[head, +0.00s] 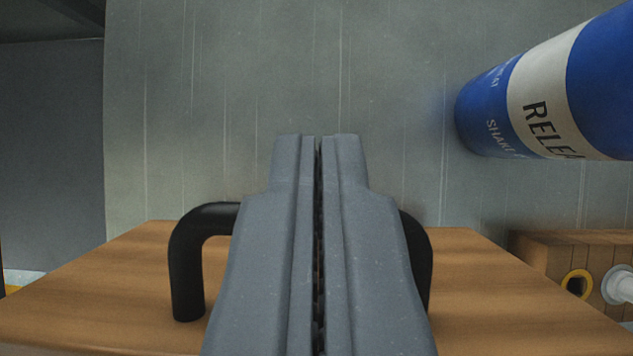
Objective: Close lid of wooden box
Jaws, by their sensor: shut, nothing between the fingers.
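A wooden panel (110,289), brown with visible grain, spans the lower part of the head view; it looks like the top of the wooden box. A black bar handle (188,270) is fixed on it, its middle hidden behind my gripper. My gripper (318,140) is grey, points away up the picture and is shut with nothing between its fingers. It lies in front of the handle in the view. I cannot tell whether it touches the handle. The lid's angle and the box's opening are not clear from this view.
A blue and white can (540,100) with lettering stands at the upper right on a grey, scratched surface (270,80). A smaller wooden block (540,250) with a yellow ring (577,284) and a pale round fitting (619,285) is at the right edge.

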